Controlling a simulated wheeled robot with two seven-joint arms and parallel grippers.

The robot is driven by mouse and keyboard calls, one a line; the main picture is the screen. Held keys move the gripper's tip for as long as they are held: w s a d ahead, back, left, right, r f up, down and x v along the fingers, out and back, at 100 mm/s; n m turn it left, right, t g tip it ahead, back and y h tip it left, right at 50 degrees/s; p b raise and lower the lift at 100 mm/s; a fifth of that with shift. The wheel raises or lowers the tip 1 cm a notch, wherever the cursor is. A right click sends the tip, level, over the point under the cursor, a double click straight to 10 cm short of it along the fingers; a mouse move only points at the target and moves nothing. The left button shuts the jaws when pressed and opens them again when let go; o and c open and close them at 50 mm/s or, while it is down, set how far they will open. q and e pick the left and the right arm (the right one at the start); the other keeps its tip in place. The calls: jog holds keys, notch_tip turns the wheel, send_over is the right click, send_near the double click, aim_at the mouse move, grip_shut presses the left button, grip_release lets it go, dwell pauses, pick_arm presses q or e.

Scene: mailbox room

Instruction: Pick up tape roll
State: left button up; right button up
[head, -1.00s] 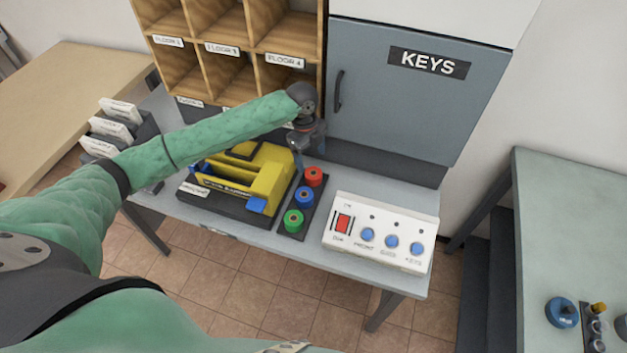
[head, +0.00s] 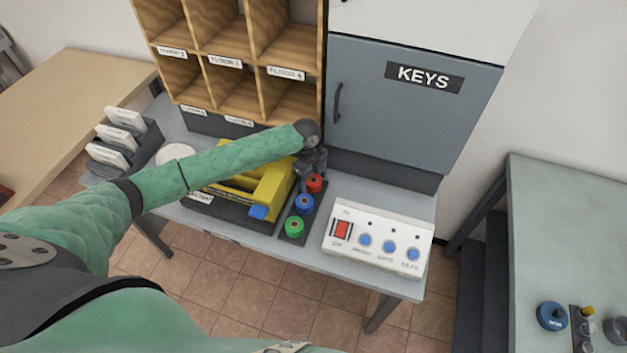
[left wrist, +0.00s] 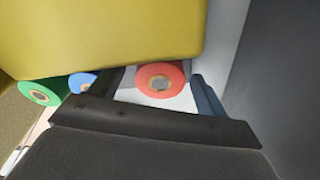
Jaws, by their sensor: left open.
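Three tape rolls stand in a row on a dark tray (head: 288,237) on the grey table: a red roll (head: 316,183) at the back, a blue roll (head: 304,204) in the middle and a green roll (head: 294,227) at the front. My left gripper (head: 308,183) is just above and behind the red roll. In the left wrist view the red roll (left wrist: 160,79) lies between the two open fingers (left wrist: 158,85), apart from both. The blue roll (left wrist: 82,82) is partly hidden behind one finger, and the green roll (left wrist: 40,92) is beside it. My right gripper does not show.
A yellow dispenser (head: 268,187) stands close left of the rolls. A white button panel (head: 378,240) is to their right. Wooden pigeonholes (head: 240,101) and a grey KEYS cabinet (head: 415,115) rise behind. A green-grey table (head: 560,230) is at right.

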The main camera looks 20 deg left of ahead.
pick_arm(q)
jog(key=shift+f, duration=0.2)
jog(key=c, duration=1.1)
